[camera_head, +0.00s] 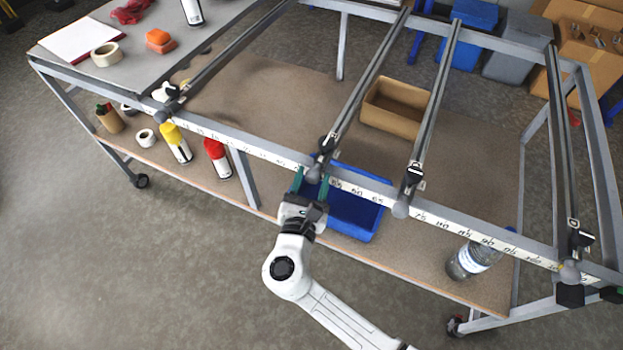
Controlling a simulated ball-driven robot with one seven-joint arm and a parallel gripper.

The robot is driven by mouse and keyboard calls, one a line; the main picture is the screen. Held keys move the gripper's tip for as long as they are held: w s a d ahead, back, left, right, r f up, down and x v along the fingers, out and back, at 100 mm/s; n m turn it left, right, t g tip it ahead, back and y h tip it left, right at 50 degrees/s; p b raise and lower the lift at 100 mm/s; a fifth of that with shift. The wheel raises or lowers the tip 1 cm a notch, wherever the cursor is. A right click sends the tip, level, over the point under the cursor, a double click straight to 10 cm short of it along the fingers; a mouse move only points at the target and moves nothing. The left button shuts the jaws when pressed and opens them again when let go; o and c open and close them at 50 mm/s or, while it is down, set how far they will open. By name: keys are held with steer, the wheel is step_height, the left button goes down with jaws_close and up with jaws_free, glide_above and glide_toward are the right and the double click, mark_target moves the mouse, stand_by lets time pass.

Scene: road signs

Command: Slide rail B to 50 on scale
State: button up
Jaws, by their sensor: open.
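A white scale strip (262,152) with black numbers runs along the front bar of the metal frame. Several dark rails cross the frame; no letter is legible, so I cannot tell for sure which is rail B. My gripper (311,182) is at the front end of the second rail from the left (352,103). Its two teal fingers are open, one on each side of that rail's grey end knob (313,174); contact cannot be told. The knob stands just left of what look like the 55 and 60 marks. The fingers and knob hide the numbers there.
The third rail (432,110) stands to the right, near 70; others are at the far left (222,62) and far right (562,150). A blue bin (360,215), cardboard box (396,105) and bottle (472,261) sit on the lower shelf.

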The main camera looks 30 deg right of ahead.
steer(key=shift+o, duration=1)
steer(key=b+v, duration=0.1)
steer(key=v, duration=0.9)
steer(key=shift+s+a+b, duration=0.25)
steer(key=shift+a+b, duration=0.05)
steer(key=shift+b, duration=0.05)
steer(key=s+d+f+m+g+y, duration=0.1)
steer(key=s+d+f+m+g, duration=0.35)
steer(key=d+m, duration=0.3)
steer(key=s+d+f+m+g+y, duration=0.25)
steer(key=s+d+m+g, duration=0.2)
steer(key=d+m, duration=0.3)
steer(key=s+f+m+g+y, duration=0.2)
steer(key=s+m+g+y, duration=0.1)
steer(key=s+m+y, duration=0.5)
steer(key=s+m, duration=0.2)
steer(key=m, duration=0.1)
steer(key=shift+a+f+m+g, duration=0.2)
steer(key=shift+f+m+g, duration=0.1)
steer(key=shift+f, duration=0.05)
